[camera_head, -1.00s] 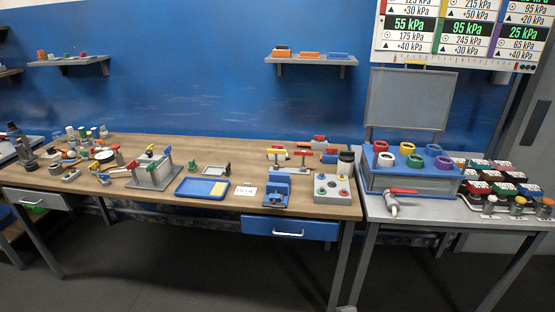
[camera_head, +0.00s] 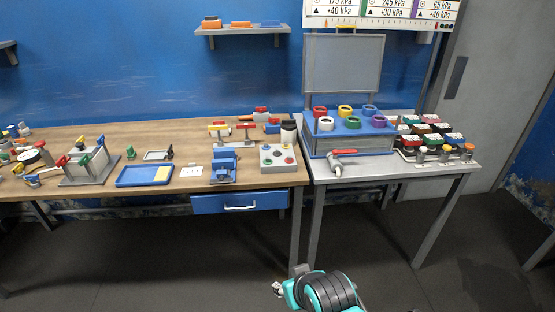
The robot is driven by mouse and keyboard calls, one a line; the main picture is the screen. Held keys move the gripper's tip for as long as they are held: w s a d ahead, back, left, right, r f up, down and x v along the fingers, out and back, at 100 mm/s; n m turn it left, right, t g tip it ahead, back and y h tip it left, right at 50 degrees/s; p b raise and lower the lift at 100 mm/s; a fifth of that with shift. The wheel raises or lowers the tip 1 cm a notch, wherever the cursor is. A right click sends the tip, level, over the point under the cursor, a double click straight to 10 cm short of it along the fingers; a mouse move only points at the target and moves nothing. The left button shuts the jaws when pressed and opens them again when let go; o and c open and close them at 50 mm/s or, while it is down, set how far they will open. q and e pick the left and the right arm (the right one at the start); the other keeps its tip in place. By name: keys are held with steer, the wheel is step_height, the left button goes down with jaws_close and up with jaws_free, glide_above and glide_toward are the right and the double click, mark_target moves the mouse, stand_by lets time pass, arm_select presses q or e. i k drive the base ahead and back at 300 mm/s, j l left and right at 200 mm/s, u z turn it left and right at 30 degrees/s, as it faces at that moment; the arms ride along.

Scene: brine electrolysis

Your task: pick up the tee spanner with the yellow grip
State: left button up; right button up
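My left gripper is not in view.
A blue tray (camera_head: 145,176), a blue vise-like block (camera_head: 223,168) and a grey button box (camera_head: 279,160) line the bench front. A metal table (camera_head: 350,170) with a blue ring rack (camera_head: 350,126) stands to the right. The floor in front is clear.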

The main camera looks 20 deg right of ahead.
mark_target(217, 127)
steer(key=i+j, duration=0.25)
steer(key=i, duration=0.25)
steer(key=i+j, duration=0.25)
steer(key=i, duration=0.25)
steer(key=i+j, duration=0.25)
steer(key=i, duration=0.3)
